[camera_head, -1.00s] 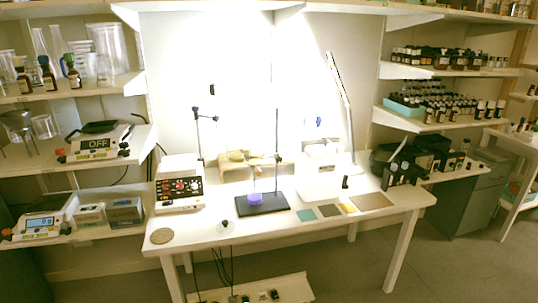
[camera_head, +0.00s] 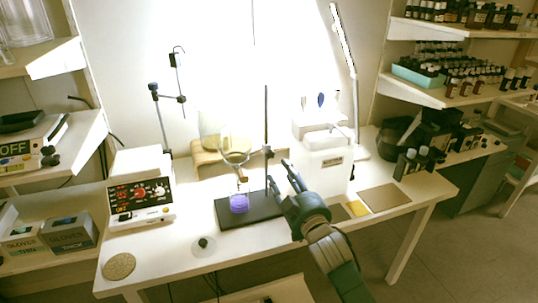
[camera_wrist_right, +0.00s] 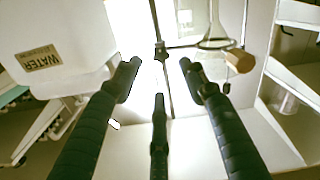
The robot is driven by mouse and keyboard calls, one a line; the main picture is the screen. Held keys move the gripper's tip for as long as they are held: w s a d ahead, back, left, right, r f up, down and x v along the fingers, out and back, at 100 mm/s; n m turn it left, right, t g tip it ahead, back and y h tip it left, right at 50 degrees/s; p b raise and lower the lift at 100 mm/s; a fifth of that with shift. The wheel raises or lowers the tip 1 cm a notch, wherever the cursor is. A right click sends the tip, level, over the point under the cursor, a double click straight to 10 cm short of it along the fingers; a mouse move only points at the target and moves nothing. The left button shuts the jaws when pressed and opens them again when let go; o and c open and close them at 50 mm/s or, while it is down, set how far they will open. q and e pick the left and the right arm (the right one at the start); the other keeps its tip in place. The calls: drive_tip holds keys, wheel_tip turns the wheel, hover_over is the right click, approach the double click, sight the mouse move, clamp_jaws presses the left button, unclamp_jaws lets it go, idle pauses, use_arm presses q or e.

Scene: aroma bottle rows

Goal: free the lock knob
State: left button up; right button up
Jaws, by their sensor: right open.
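A retort stand with a black base (camera_head: 265,209) and an upright rod (camera_head: 266,115) stands on the white table. A small dark clamp (camera_head: 268,151) sits on the rod; it seems also to show in the right wrist view (camera_wrist_right: 162,50). Which part is the lock knob I cannot tell. A ring (camera_head: 234,159) is left of the rod, above a beaker of purple liquid (camera_head: 239,203) on the base. My right gripper (camera_head: 278,172) is open and empty, with its fingertips near the rod, just below the clamp. In the right wrist view its fingers (camera_wrist_right: 157,72) stand apart. My left gripper is not in view.
A white container labelled WATER (camera_wrist_right: 40,62) stands close to my right gripper; it also shows in the head view (camera_head: 325,160). The table's front (camera_head: 180,262) is mostly clear.

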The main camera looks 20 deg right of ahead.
sight(271, 156)
drive_tip(key=w, duration=0.8)
drive_tip(key=shift+w+a, duration=0.15)
drive_tip(key=shift+w, duration=0.65)
drive_tip(key=shift+c, duration=0.9)
clamp_jaws()
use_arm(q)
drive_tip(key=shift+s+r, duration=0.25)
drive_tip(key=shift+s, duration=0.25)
